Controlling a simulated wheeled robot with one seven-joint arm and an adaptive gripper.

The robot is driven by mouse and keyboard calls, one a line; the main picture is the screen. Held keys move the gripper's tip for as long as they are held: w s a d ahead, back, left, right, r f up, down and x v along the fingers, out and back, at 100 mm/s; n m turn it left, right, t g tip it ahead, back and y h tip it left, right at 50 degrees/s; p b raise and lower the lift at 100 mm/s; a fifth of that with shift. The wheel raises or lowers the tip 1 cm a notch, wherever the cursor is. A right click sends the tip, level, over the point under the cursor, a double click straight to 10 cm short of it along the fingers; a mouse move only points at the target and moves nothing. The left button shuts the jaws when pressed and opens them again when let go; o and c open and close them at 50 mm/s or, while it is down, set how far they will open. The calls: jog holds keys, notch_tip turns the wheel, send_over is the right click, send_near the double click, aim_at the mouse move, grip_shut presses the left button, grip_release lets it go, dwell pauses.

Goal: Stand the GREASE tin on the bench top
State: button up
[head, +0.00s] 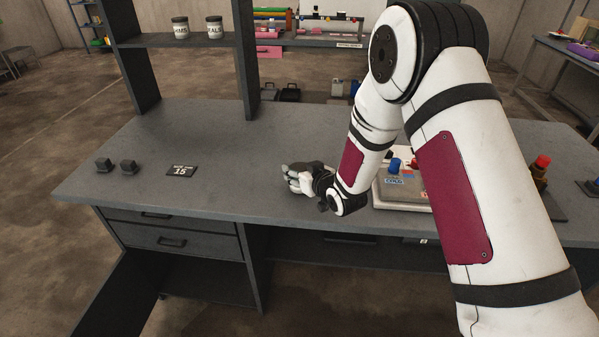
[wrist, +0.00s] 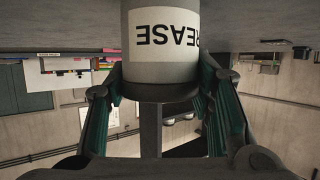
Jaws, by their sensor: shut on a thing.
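The GREASE tin (wrist: 165,45) fills the upper middle of the wrist view. It is pale grey with a white label and a dark end, and its lettering appears upside down in that inverted-looking view. My gripper (wrist: 160,80) is shut on it, with a green-padded finger on each side. In the head view my gripper (head: 294,180) is low over the middle of the bench top (head: 235,150), near its front edge. The tin cannot be made out clearly there. Its far end is cut off in the wrist view, so I cannot tell whether it touches the bench.
Two black blocks (head: 116,166) and a dark number 15 plate (head: 181,171) are on the bench's left. A white tray (head: 405,207) with a grey box (head: 402,184) is right of my gripper, partly behind my arm. Two tins (head: 197,27) stand on the shelf. The bench's left middle is clear.

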jog(key=shift+f, duration=0.35)
jog(key=o, duration=1.3)
jog(key=shift+f, duration=0.15)
jog(key=shift+s+d+r, duration=0.1)
jog(key=shift+r, duration=0.15)
jog(key=v, duration=1.1)
jog(key=shift+s, duration=0.35)
jog(key=shift+d+r, duration=0.2)
